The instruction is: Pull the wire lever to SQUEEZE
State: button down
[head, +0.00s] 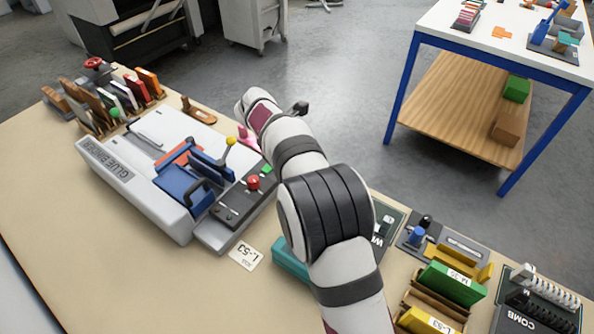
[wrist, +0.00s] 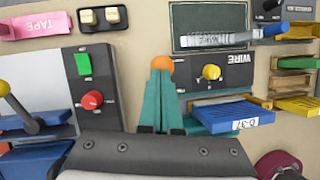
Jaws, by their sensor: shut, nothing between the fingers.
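In the wrist view, the WIRE station (wrist: 237,58) is a dark panel with its lettering upside down. A yellow knob (wrist: 211,73) stands on it. An orange ball (wrist: 160,64) shows right at the tips of my gripper (wrist: 161,72), to the left of the yellow knob; I cannot tell whether it is the lever's end or whether the tips touch it. The teal fingers are together, with nothing held between them. No SQUEEZE mark is readable. In the head view, my arm hides most of the WIRE station (head: 386,232) and my gripper.
The glue binder (head: 150,190), with a yellow-knobbed lever (head: 231,141) and red button (head: 254,183), stands to the left. Wooden trays (head: 425,298) and the COMB station (head: 535,300) are at the right.

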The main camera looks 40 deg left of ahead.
dwell(0.3)
jog(key=v, duration=1.3)
jog(key=shift+a, duration=0.15)
jog(key=shift+r, duration=0.1)
